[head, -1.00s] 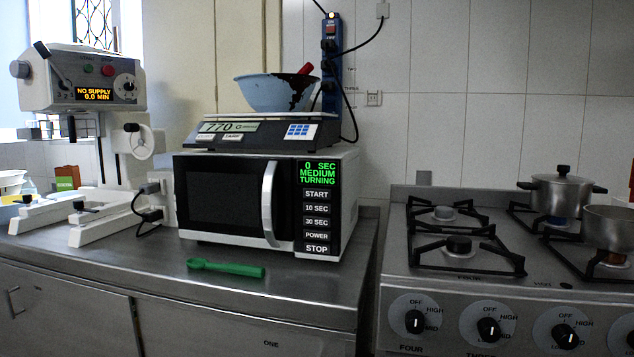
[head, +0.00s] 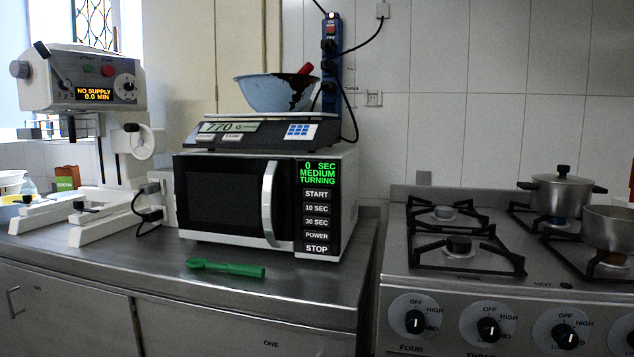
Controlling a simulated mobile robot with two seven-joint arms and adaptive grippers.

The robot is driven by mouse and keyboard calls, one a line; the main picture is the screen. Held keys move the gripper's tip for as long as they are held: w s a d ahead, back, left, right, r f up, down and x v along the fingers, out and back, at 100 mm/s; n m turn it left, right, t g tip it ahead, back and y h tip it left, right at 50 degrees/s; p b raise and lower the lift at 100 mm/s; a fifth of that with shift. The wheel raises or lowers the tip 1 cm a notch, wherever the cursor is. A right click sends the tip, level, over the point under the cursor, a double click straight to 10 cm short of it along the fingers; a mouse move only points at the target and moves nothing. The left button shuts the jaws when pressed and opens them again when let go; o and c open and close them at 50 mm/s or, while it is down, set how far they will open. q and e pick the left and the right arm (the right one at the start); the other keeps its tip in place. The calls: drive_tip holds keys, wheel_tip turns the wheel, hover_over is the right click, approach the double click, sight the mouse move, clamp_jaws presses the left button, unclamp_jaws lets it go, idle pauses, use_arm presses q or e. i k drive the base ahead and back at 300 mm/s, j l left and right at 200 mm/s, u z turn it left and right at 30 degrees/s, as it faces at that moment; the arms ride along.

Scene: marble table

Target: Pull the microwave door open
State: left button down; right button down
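The microwave (head: 262,203) stands on the metal counter in the middle of the head view, white-bodied with a dark front. Its door (head: 222,196) is shut. A curved silver vertical handle (head: 268,204) runs down the door's right side. The control panel (head: 317,210) to the right of the handle shows green text reading 0 SEC, MEDIUM, TURNING. Neither of my grippers shows in the head view.
A scale (head: 265,131) with a blue bowl (head: 277,93) sits on the microwave. A green spoon (head: 226,268) lies on the counter (head: 180,285) in front. A white machine (head: 85,80) stands left. A gas stove (head: 470,275) with pots (head: 560,195) is at right.

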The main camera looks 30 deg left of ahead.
sight(240, 200)
drive_tip(key=u, duration=1.35)
